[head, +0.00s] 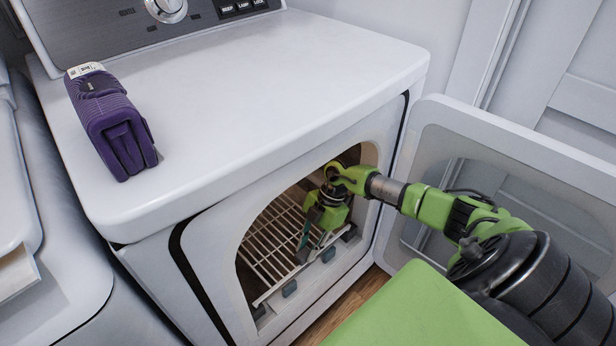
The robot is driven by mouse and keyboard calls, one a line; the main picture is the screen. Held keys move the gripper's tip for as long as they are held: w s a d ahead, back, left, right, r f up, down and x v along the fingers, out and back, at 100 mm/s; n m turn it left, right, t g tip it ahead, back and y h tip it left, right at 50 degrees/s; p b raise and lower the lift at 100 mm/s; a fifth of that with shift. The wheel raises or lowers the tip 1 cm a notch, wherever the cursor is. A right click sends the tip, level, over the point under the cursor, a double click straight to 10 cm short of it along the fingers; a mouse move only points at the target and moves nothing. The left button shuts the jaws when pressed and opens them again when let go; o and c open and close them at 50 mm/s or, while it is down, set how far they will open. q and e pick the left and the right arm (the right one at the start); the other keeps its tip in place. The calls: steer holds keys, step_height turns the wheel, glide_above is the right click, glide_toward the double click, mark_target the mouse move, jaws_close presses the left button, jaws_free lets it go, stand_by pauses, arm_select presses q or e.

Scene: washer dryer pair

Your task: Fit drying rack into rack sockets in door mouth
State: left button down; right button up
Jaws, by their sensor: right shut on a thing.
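The drying rack (272,245), a grid of pale wires, lies inside the dryer's door mouth (217,254), with its front edge close to the lower lip. Small dark grey blocks, which look like the rack sockets (290,288), sit along that lip. My right gripper (309,237) reaches into the mouth from the right and is shut on the rack near its right side. The fingertips are small and partly hidden, and I cannot tell whether the rack is seated in the sockets. My left gripper is not in view.
The dryer door (520,165) stands open to the right, beside my right arm. Another white appliance (50,250) stands at the left.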

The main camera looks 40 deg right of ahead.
steer(key=shift+r, duration=0.15)
steer(key=shift+f, duration=0.25)
steer(key=shift+f, duration=0.3)
steer(key=o, duration=1.1)
steer(key=shift+f, duration=0.1)
